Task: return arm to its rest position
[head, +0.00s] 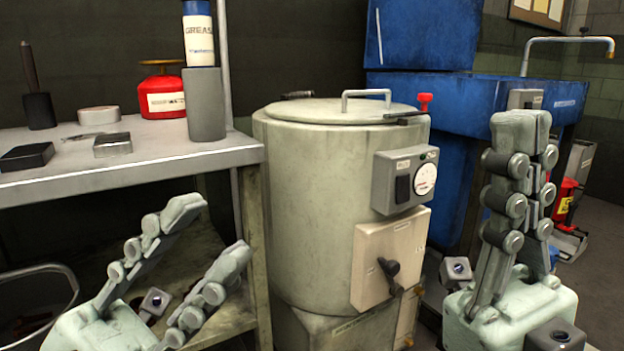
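My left gripper (212,228) is at the lower left, in front of the workbench's lower shelf. Its two fingers are spread apart, with nothing between them. My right gripper (531,135) is at the right, pointing up, in front of the blue equipment. Its fingers come together at the tips and look shut, with nothing visible held. Both grippers are apart from the round grey-green vessel (318,190) between them. Most of both arms is outside the view.
The workbench (165,162) at left carries a red can (161,98), a grease tube (199,40) in a grey holder (205,105) and small metal blocks. The vessel has a lid handle (366,93) and a switch box (388,258). A blue machine (452,130) stands behind.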

